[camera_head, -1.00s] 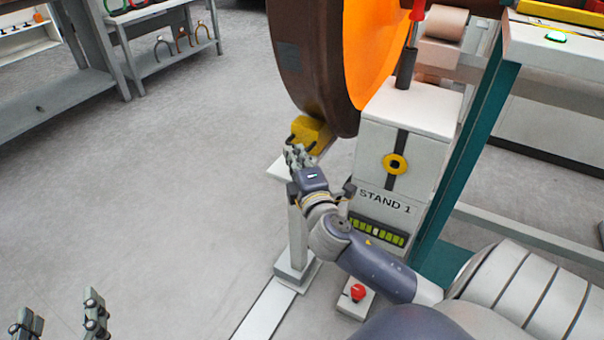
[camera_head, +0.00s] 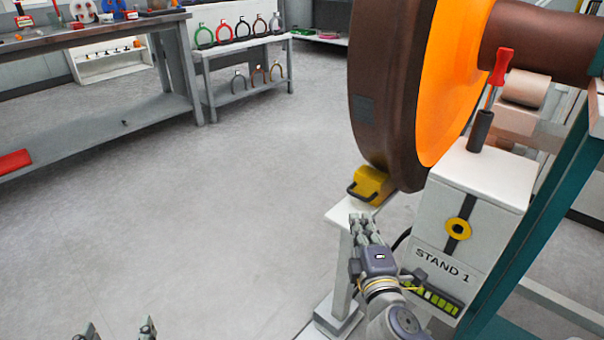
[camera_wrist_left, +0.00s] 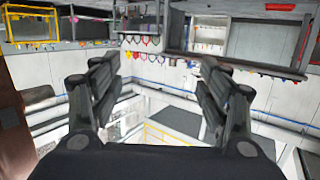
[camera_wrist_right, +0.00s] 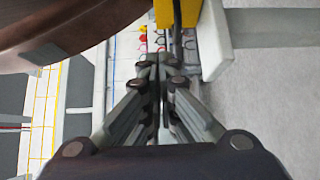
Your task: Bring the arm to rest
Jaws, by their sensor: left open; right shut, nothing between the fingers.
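My right gripper (camera_head: 366,228) is in front of the stand marked STAND 1, just below the yellow block by the wheel. Its fingers are together and empty in the right wrist view (camera_wrist_right: 160,68). My left gripper (camera_head: 118,330) shows only its fingertips at the bottom edge of the head view. In the left wrist view its fingers (camera_wrist_left: 157,75) are wide apart with nothing between them.
The brown and orange wheel (camera_head: 395,90) hangs above my right gripper. The yellow block (camera_head: 371,185) sits on a white post-mounted plate (camera_head: 345,211). The STAND 1 cabinet (camera_head: 478,190) is close on the right. A shelf (camera_head: 245,45) and workbench stand behind; the floor left is clear.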

